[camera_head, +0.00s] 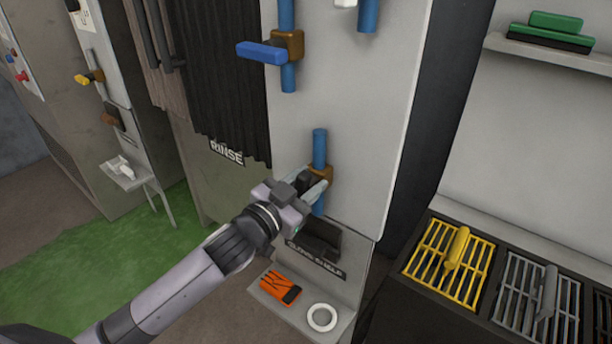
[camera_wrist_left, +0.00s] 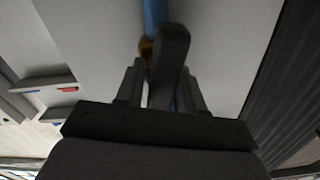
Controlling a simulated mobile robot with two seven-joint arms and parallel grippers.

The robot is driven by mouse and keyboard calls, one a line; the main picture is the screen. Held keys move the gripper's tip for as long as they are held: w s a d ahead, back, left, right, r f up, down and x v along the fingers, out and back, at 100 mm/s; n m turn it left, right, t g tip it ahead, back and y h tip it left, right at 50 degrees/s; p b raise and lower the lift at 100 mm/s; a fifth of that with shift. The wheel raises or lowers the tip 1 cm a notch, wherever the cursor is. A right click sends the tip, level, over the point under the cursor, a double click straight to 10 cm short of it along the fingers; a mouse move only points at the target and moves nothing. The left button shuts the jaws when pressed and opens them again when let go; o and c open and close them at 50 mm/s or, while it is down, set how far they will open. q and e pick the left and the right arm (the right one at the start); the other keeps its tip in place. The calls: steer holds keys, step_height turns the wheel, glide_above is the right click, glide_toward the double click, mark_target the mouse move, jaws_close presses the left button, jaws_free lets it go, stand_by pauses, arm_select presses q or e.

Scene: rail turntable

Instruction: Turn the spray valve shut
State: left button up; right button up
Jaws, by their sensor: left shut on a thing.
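A lower valve on the pale panel has a brass body (camera_head: 325,174) on a vertical blue pipe (camera_head: 319,146). My left gripper (camera_head: 312,187) is at this valve, shut on its dark handle (camera_wrist_left: 168,62). In the left wrist view the handle stands between the two fingers (camera_wrist_left: 160,85), with the blue pipe (camera_wrist_left: 155,15) behind it. The gripper partly hides the handle in the head view, so its exact angle is hard to tell. No label naming the spray valve is readable. My right gripper is not in view.
Above is another valve with a blue lever (camera_head: 262,52) set across its pipe. Below, a glove shelf (camera_head: 283,315) holds orange gloves (camera_head: 281,288) and a white ring (camera_head: 321,317). A dark curtain (camera_head: 215,75) hangs left. Yellow and grey racks (camera_head: 448,262) stand right.

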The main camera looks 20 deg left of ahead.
arm_select(q)
steer(key=m, duration=0.1)
steer(key=m+p, duration=0.1)
steer(key=shift+d+r+m, duration=0.15)
steer(key=shift+m, duration=0.25)
steer(key=shift+s+m+p, duration=0.1)
steer(key=shift+m+p, duration=0.55)
steer(key=shift+m, duration=0.25)
steer(key=m, duration=0.1)
steer(key=m+p, duration=0.1)
steer(key=shift+d+f+m, duration=0.15)
steer(key=shift+f+m, duration=0.05)
steer(key=shift+m, duration=0.2)
steer(key=m, duration=0.2)
steer(key=shift+d+f+m+p, duration=0.1)
steer(key=shift+f+m+p, duration=0.05)
steer(key=shift+m+p, duration=0.15)
steer(key=m, duration=0.3)
steer(key=shift+f+m, duration=0.2)
steer(key=shift+m, duration=0.1)
steer(key=shift+m+p, duration=0.3)
steer(key=shift+m, duration=0.2)
steer(key=shift+s+f, duration=0.1)
steer(key=o, duration=0.8)
